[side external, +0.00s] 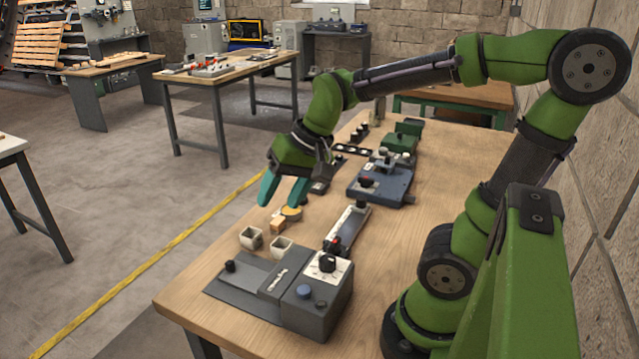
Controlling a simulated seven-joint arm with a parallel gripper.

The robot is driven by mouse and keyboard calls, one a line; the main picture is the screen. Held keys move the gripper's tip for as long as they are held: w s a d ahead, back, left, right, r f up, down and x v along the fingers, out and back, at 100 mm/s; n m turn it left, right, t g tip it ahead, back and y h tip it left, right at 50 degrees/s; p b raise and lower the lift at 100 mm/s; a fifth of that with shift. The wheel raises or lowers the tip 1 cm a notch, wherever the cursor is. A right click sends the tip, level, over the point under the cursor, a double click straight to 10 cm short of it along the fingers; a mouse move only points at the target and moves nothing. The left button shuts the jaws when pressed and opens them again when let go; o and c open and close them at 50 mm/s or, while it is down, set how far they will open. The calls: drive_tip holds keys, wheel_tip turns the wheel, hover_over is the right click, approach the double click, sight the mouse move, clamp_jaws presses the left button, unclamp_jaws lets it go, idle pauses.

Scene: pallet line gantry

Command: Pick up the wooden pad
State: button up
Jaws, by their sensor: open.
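My gripper (282,200) has two teal fingers, spread apart and pointing down, with nothing seen between them. It is over the left edge of the workbench (440,160). A round, flat, light wooden piece (292,213) lies on the bench just below the right fingertip. A small orange-brown wooden block (277,226) sits beside it, slightly nearer the camera. Either could be the wooden pad; I cannot tell which from this view. The fingertips look above both pieces, and the exact height gap is unclear.
Two small pale open cups (251,238) (281,248) stand just nearer the camera. A grey control box (316,298) with knobs fills the front of the bench. A narrow rail fixture (348,226) and a blue machine fixture (381,186) stand to the right.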

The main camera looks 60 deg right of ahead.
drive_tip(key=w+d+f+m+g, duration=0.2)
drive_tip(key=w+d+m, duration=0.3)
drive_tip(key=d+m, duration=0.1)
drive_tip(key=m+g+h, duration=0.2)
drive_tip(key=m+g, duration=0.1)
drive_tip(key=m, duration=1.9)
hover_over(278, 220)
wheel_tip(278, 220, down, 3)
drive_tip(key=f, duration=1)
drive_tip(key=shift+s+a+f, duration=0.1)
drive_tip(key=shift+s+f, duration=0.1)
drive_tip(key=shift+s, duration=0.05)
drive_tip(key=shift+w+f, duration=0.2)
drive_tip(key=shift+f, duration=2.8)
drive_tip(key=shift+c, duration=0.3)
